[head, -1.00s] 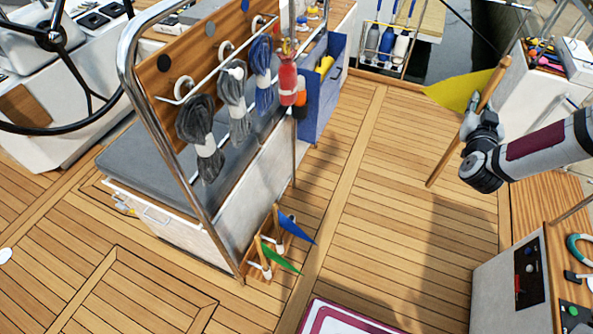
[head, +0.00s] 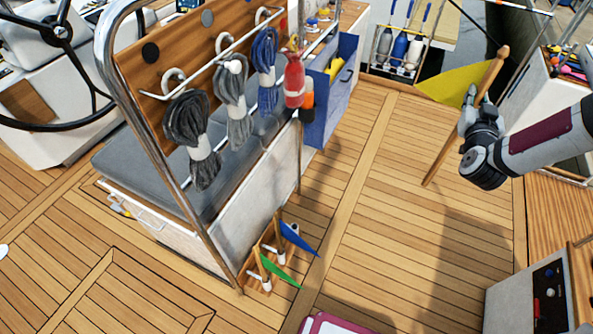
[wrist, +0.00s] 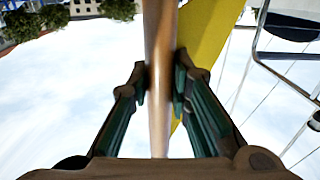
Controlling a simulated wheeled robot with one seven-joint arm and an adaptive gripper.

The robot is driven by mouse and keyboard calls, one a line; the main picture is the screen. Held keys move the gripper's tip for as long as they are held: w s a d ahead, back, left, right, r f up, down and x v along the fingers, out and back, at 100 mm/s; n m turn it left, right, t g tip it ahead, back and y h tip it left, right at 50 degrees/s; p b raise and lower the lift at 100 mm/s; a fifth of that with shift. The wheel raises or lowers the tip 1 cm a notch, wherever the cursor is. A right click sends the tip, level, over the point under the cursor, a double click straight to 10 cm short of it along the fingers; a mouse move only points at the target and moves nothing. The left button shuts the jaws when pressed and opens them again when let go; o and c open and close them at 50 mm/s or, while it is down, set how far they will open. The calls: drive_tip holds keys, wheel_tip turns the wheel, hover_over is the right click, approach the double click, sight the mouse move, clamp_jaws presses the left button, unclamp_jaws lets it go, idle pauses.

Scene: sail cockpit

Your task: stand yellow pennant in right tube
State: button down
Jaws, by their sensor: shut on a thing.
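The yellow pennant (head: 450,86) has a wooden stick (head: 435,165). My gripper (head: 470,108) is shut on the stick's upper part, at the right of the head view. The stick is slightly tilted, and its lower end shows over the deck. In the wrist view the stick (wrist: 158,30) runs between my fingers (wrist: 160,82), with yellow cloth (wrist: 205,45) behind. A small wooden rack (head: 250,284) with white tubes stands at lower centre, well left of my gripper. A green pennant (head: 280,271) and a blue pennant (head: 299,240) stand there. The farthest tube (head: 294,229) shows no stick.
A bench with a steel rail (head: 160,150) and hanging ropes (head: 190,130) stands just behind and left of the rack. A grey panelled box (head: 520,300) is at lower right and a maroon-and-white edge (head: 335,324) at the bottom. The planked deck between is clear.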

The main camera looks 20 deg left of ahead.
drive_tip(key=w+a+f+n+y+b, duration=0.1)
drive_tip(key=w+a+f+y+b, duration=0.1)
drive_tip(key=w+a+f+b, duration=0.45)
drive_tip(key=w+a+f+n+y+b, duration=0.25)
drive_tip(key=f+b, duration=0.45)
drive_tip(key=b, duration=0.5)
drive_tip(key=a+f+n+g+y+b, duration=0.35)
drive_tip(key=a+f+b, duration=0.25)
drive_tip(key=a, duration=0.3)
drive_tip(key=a+f+n+g+y+b, duration=0.2)
drive_tip(key=a+f+y+b, duration=0.35)
drive_tip(key=a, duration=0.35)
drive_tip(key=s+a+f+n+g+y+b, duration=0.2)
drive_tip(key=s+a+f+n+g+b, duration=0.3)
drive_tip(key=s+a+f+b, duration=0.4)
drive_tip(key=s+a+f+n+g+y+b, duration=0.3)
drive_tip(key=s+a+f+g+b, duration=0.3)
drive_tip(key=a+f, duration=0.45)
wheel_tip(320, 180, down, 14)
drive_tip(key=b, duration=0.7)
drive_tip(key=shift+s+f, duration=0.15)
drive_tip(key=shift+h, duration=0.25)
